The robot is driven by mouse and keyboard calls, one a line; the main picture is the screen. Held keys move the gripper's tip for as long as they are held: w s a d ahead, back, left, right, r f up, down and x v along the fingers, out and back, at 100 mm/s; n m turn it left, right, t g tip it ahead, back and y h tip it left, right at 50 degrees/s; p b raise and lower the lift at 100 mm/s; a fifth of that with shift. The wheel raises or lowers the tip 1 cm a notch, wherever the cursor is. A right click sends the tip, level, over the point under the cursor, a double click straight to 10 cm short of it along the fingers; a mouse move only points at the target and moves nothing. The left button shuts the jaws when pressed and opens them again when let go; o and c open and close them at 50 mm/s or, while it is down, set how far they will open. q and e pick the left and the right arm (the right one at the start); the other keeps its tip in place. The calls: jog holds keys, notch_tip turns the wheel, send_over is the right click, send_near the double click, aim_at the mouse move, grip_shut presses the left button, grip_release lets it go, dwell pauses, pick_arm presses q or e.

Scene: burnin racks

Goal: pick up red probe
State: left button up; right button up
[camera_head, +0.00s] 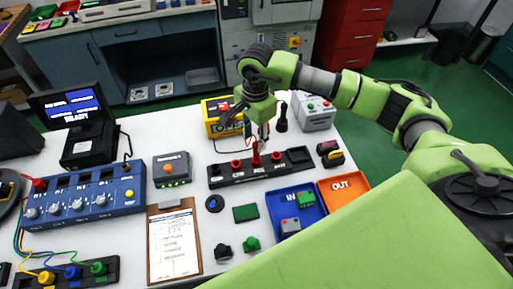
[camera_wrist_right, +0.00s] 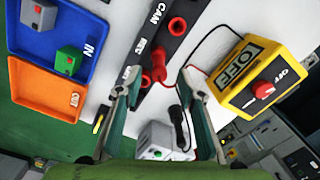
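The red probe (camera_head: 256,153) stands upright in a black strip holder (camera_head: 226,179) with several red-ringed sockets. My right gripper (camera_head: 261,136) points down just above and behind the probe in the head view. In the right wrist view the red probe (camera_wrist_right: 158,68) shows between the two fingertips of my right gripper (camera_wrist_right: 160,76). The fingers are apart, with a gap visible on each side of the probe. A red lead runs from it toward the yellow box. My left gripper is not in view.
A yellow box marked OFF (camera_head: 218,128) and a black probe (camera_head: 282,119) stand behind the holder. A grey box (camera_head: 313,112) is at the back right. A blue IN tray (camera_head: 298,229) and orange OUT tray (camera_head: 354,188) lie in front, right.

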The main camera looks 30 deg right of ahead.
aim_at(256, 143)
jog(key=shift+w+f, duration=0.1)
jog(key=shift+f, duration=0.55)
jog(key=shift+w+f, duration=0.15)
jog(key=shift+f, duration=0.2)
jog(key=shift+s+d+f+p, duration=0.1)
jog(key=shift+f+p, duration=0.4)
jog(key=shift+p, duration=0.1)
jog(key=shift+s+d+f+p, duration=0.1)
jog(key=shift+f+p, duration=0.4)
jog(key=shift+p, duration=0.1)
notch_tip(256, 143, down, 2)
jog(key=shift+d+f+p, duration=0.1)
jog(key=shift+f+p, duration=0.1)
jog(key=shift+p, duration=0.25)
jog(key=shift+f, duration=0.35)
jog(key=shift+w+f, duration=0.1)
jog(key=shift+f, duration=0.05)
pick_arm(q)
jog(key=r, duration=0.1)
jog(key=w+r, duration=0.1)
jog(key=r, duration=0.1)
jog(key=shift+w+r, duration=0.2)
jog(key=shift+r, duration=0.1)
pick_arm(e)
grip_shut()
